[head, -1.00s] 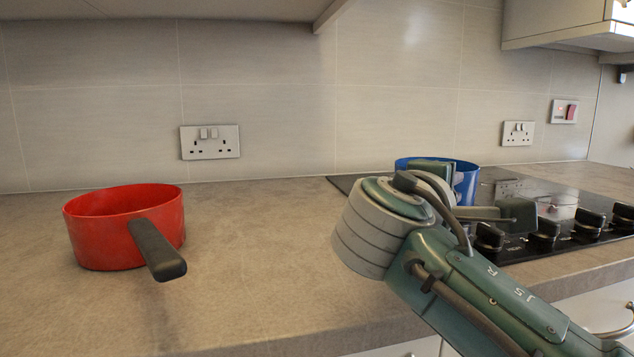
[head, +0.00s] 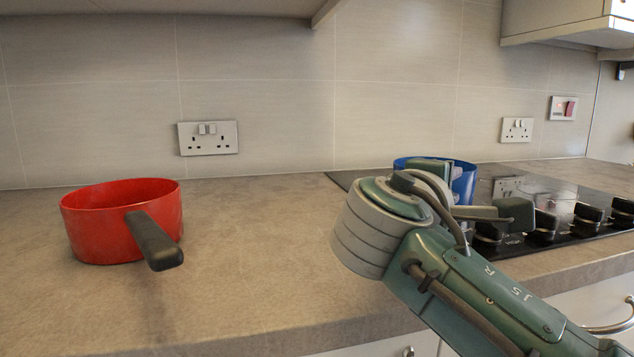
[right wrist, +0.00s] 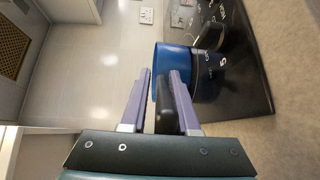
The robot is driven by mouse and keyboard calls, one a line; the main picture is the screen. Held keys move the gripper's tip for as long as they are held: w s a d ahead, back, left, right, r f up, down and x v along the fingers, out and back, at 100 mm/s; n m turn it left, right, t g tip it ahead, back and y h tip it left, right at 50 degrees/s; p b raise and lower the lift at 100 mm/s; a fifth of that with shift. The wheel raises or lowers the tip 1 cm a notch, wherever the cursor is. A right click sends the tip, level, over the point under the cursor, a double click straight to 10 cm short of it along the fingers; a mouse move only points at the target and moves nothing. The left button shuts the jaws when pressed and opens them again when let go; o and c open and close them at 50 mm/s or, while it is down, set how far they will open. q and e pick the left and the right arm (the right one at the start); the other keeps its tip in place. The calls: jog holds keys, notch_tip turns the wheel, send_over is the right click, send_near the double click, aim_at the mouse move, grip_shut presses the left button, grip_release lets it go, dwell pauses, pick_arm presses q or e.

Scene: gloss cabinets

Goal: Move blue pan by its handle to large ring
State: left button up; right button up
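The blue pan (head: 463,181) stands at the left end of the black hob (head: 545,191), partly hidden behind my right wrist in the head view. In the right wrist view the blue pan (right wrist: 172,70) is straight ahead of my right gripper (right wrist: 162,76). Its black handle (right wrist: 165,116) lies between the two fingers, close to the right one, with a small gap at the left one. The fingers look open around the handle. The large ring cannot be clearly made out on the hob. My left gripper is not in view.
A red pan (head: 122,222) with a black handle stands on the worktop (head: 260,260) at the left. The worktop between the red pan and my right arm is clear. Wall cabinets hang above.

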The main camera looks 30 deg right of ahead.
jog(key=o, duration=0.4)
jog(key=shift+f, duration=0.25)
jog(key=v, duration=0.9)
jog(key=shift+s+a+r, duration=0.15)
jog(key=shift+a+r, duration=0.05)
jog(key=shift+a, duration=0.15)
